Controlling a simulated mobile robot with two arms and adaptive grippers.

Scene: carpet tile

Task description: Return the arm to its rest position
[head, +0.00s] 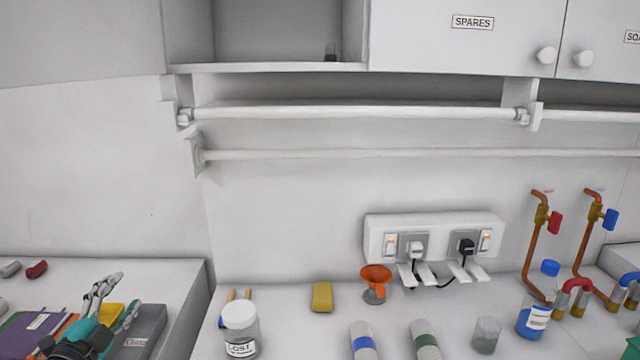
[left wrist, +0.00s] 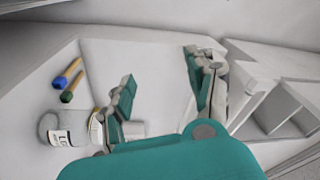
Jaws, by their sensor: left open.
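My left gripper (head: 118,298) is low at the left in the head view, over the left counter with its fingers pointing up. Its two fingers are apart in the left wrist view (left wrist: 162,88), with only pale surface between them. It looks empty. A grey box or book (head: 150,325) and a yellow item lie behind it in the picture. My right gripper does not show in either view.
A jar labelled LOST (head: 240,330) stands on the right counter, near the gap between counters. Rails (head: 350,112) and an open shelf (head: 270,67) are above.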

